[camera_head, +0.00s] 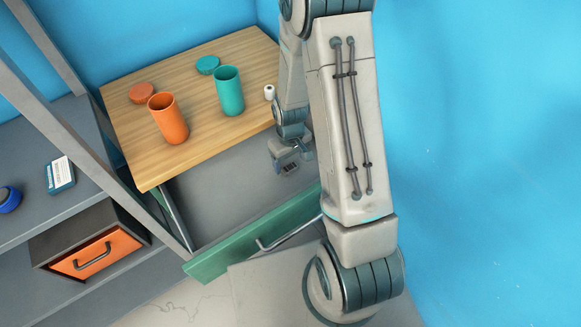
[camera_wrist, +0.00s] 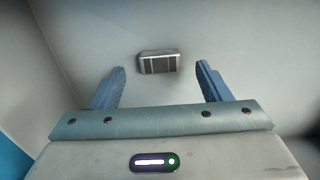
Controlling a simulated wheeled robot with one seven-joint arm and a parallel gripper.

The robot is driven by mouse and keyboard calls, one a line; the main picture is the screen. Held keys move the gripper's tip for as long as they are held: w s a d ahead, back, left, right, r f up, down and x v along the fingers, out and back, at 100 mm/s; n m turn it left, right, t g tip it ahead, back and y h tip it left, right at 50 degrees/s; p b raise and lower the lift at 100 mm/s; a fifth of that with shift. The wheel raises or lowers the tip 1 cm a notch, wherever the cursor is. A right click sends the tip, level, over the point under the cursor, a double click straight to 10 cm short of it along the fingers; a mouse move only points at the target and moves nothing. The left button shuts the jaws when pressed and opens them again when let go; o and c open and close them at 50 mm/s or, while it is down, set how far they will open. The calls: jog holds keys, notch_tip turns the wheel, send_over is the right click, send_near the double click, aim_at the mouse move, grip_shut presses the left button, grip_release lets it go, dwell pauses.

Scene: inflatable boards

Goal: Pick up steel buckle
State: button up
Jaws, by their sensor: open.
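The steel buckle (camera_wrist: 160,63) is a small silver frame with dark slots. In the wrist view it lies on the grey drawer floor, ahead of my gripper (camera_wrist: 161,82) and roughly centred between its fingertips. My gripper is open, with blue-grey fingers apart and nothing between them. In the head view my gripper (camera_head: 290,168) hangs inside the open drawer (camera_head: 220,190) under the wooden tabletop. The buckle cannot be made out clearly there.
The drawer's green front (camera_head: 245,238) and handle stand toward the camera. On the wooden table (camera_head: 200,75) are an orange cup (camera_head: 168,118), a teal cup (camera_head: 229,92), two lids and a small white roll (camera_head: 269,92). A grey shelf (camera_head: 30,225) with an orange-fronted box (camera_head: 90,254) stands left.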

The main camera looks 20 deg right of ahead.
aim_at(290, 168)
jog(key=shift+f, duration=1.25)
jog(key=c, duration=1.1)
jog(key=shift+o, duration=0.2)
